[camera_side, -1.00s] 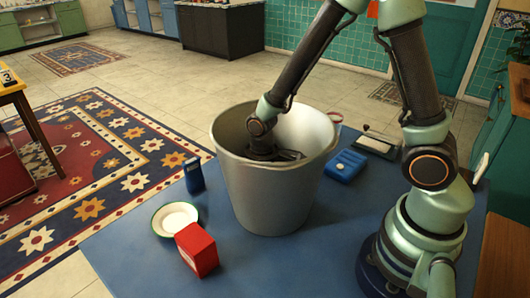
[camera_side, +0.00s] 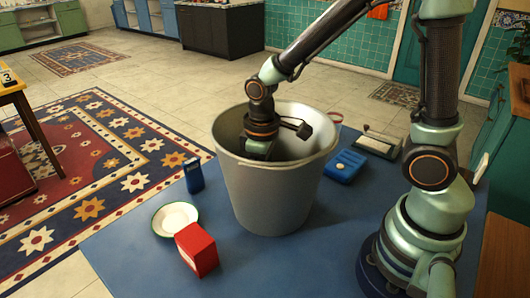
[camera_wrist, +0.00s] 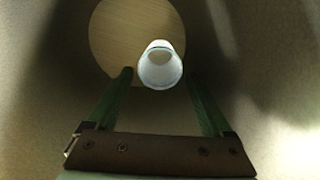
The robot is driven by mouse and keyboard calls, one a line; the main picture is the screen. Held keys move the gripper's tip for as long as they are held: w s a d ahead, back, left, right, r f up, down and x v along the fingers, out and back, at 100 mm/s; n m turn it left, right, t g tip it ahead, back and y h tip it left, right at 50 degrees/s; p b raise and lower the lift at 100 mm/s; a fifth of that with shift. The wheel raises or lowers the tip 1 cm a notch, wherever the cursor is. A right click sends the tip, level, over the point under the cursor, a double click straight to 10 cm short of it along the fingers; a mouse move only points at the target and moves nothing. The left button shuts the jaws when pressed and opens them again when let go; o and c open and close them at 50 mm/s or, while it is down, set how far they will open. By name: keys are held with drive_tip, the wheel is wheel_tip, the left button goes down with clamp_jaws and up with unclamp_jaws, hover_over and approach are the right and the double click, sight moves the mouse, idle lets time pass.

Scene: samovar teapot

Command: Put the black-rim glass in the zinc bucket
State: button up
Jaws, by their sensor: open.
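The zinc bucket (camera_side: 270,192) stands upright on the blue table. My gripper (camera_wrist: 159,73) is inside its mouth, and its fingers are hidden behind the bucket wall in the side view. In the wrist view the two green fingers are spread apart. A pale, translucent glass (camera_wrist: 160,72) with a dark line at its rim shows inside the bucket, beyond the fingertips and between them in the picture. A gap shows on both sides of it. The round bucket floor (camera_wrist: 112,38) is behind it. The glass is hidden in the side view.
A red box (camera_side: 196,250), a green-rimmed white dish (camera_side: 164,231) and a dark blue canister (camera_side: 194,175) stand left of the bucket. A blue flat object (camera_side: 345,166) and a scale-like item (camera_side: 377,145) lie right of it. The table's front is clear.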

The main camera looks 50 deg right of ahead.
drive_tip(key=s+d+r+m+t, duration=0.1)
drive_tip(key=d+r+m+t, duration=0.1)
drive_tip(key=r, duration=0.5)
drive_tip(key=s+d+r+m+t, duration=0.2)
drive_tip(key=d+r+t, duration=0.1)
drive_tip(key=r, duration=0.5)
drive_tip(key=shift+d+m+t, duration=0.25)
drive_tip(key=shift+m+t, duration=0.05)
